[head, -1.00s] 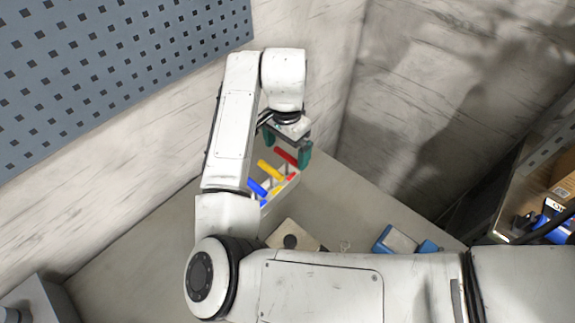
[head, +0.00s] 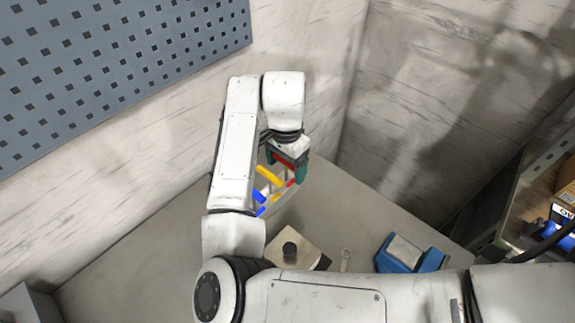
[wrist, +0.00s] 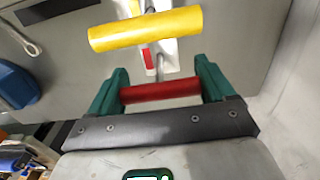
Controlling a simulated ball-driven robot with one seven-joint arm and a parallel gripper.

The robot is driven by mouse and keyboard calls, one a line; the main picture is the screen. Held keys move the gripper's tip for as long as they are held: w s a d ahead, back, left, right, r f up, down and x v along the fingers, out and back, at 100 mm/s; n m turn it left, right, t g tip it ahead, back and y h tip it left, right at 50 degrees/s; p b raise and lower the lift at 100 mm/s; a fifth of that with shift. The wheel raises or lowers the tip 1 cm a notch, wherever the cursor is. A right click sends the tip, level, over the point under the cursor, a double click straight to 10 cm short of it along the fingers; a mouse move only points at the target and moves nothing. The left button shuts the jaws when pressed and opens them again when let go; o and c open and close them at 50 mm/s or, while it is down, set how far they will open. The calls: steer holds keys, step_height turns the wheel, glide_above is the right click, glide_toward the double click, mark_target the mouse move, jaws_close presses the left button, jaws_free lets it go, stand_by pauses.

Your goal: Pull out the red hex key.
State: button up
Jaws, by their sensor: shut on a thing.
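The red hex key's handle (wrist: 160,91) lies crosswise between the green fingers of my gripper (wrist: 161,93) in the wrist view, and they are shut on it. In the head view my gripper (head: 287,165) is at the far end of a white holder (wrist: 169,50), and the red handle (head: 283,160) shows between the fingers. The holder carries colour marks, with a red one near the red key. Whether the red key's shank is still in the holder is hard to tell. A yellow-handled key (head: 269,176) and a blue-handled key (head: 260,196) stand nearer in the row.
A light block with a dark round spot (head: 291,250), a small wrench (head: 345,259) and a blue object (head: 410,254) lie on the grey table. Pale walls rise behind the gripper, and a grey perforated panel (head: 110,65) hangs at left.

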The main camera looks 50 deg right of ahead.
steer(key=shift+c, duration=1.4)
steer(key=shift+r+p, duration=0.7)
steer(key=shift+p, duration=0.05)
steer(key=shift+r+p, duration=2.7)
steer(key=shift+r, duration=0.35)
